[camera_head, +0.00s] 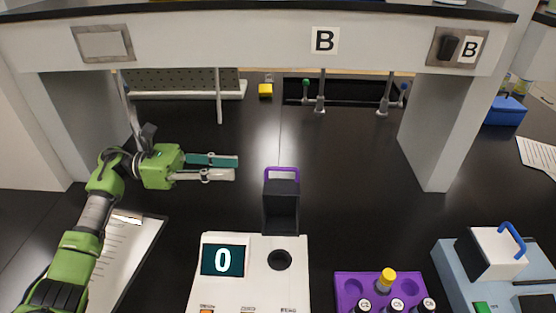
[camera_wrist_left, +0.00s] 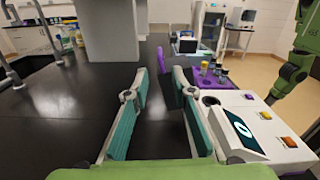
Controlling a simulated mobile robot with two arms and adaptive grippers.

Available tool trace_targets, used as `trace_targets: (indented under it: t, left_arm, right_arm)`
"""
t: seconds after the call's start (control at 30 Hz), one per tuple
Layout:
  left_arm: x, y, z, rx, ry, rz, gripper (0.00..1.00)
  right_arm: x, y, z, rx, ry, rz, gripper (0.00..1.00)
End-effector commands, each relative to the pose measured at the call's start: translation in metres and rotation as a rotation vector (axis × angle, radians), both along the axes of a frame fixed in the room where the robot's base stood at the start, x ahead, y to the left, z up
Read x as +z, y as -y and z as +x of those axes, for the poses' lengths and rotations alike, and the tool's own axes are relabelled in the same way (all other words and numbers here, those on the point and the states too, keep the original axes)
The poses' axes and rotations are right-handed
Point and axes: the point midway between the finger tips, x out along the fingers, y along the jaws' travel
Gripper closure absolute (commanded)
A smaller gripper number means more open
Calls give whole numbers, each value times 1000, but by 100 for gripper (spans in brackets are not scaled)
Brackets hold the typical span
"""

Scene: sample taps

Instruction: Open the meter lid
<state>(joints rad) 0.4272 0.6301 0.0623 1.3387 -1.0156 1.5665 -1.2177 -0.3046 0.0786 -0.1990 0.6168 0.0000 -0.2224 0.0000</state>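The white meter (camera_head: 245,270) stands at the front middle, its display reading 0. Its black lid (camera_head: 281,208) with a purple handle (camera_head: 282,171) stands upright at the back edge, and the round well (camera_head: 280,260) is uncovered. My left gripper (camera_head: 236,167) is left of the lid and apart from it, fingers pointing right, open and empty. My right gripper is not seen.
A purple rack (camera_head: 350,283) with capped vials stands right of the meter. A blue-grey device (camera_head: 448,262) with a blue-handled white lid is further right. A clipboard (camera_head: 125,250) lies beneath my left arm.

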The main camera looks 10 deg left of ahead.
Motion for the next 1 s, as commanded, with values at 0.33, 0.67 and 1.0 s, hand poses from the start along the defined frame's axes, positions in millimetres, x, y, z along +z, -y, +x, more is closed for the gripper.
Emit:
trace_targets:
  t: [0.33, 0.67, 1.0]
  left_arm:
    - [7, 75, 14, -4, 0, -5, 77]
    - [2, 112, 22, -1, 0, -1, 77]
    - [0, 115, 23, 0, 0, 0, 79]
  right_arm:
    - [41, -2, 0, 2, 2, 2, 60]
    - [57, -3, 11, 2, 19, 4, 60]
    - [56, 0, 8, 2, 12, 0, 60]
